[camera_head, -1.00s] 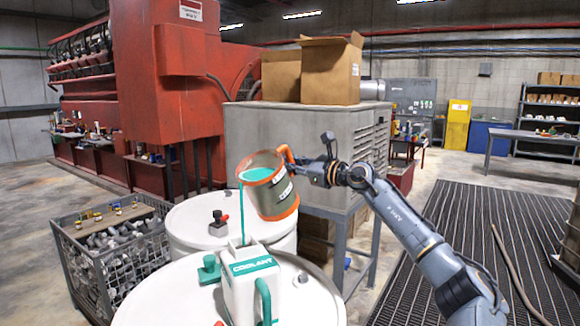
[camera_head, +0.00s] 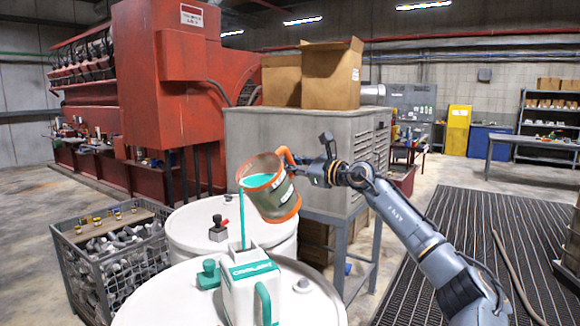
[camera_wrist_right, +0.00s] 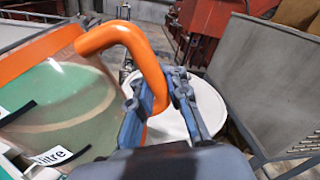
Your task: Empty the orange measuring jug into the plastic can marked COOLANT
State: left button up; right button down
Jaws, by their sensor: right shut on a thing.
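The orange measuring jug (camera_head: 283,201), clear-walled with an orange rim, base and handle, is tilted to the left above the can. Teal liquid shows inside it, and a thin teal stream falls from its lip into the open top of the can. The white plastic can marked COOLANT (camera_head: 238,297) stands upright on a white drum, its teal handle facing right. My right gripper (camera_head: 305,170) is shut on the jug's orange handle. The wrist view shows the fingers (camera_wrist_right: 160,105) around the handle, with the jug (camera_wrist_right: 60,110) at left. My left gripper is not in view.
A teal cap (camera_head: 209,274) lies beside the can on the near white drum (camera_head: 155,300). A second white drum (camera_head: 185,222) stands behind. A wire crate of parts (camera_head: 112,262) is at left; a grey cabinet (camera_head: 250,135) stands behind the jug.

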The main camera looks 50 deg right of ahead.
aim_at(280, 155)
jog(key=shift+a+r+n+b, duration=0.2)
jog(key=shift+r+n+b, duration=0.1)
jog(key=shift+r+n, duration=0.3)
jog(key=shift+a+r+n+b, duration=0.2)
jog(key=shift+r+n+b, duration=0.1)
jog(key=shift+r+n, duration=0.25)
dwell(1.5)
jog(key=shift+a+r+n+b, duration=0.2)
jog(key=shift+a+n, duration=0.1)
jog(key=shift+n, duration=0.4)
jog(key=shift+a+r+n+b, duration=0.15)
jog(key=shift+a+n, duration=0.15)
jog(key=shift+n, duration=0.35)
dwell(0.8)
jog(key=shift+s+a+r+n+b, duration=0.1)
jog(key=shift+a+n+b, duration=0.85)
jog(key=shift+a+n, duration=0.45)
dwell(1.8)
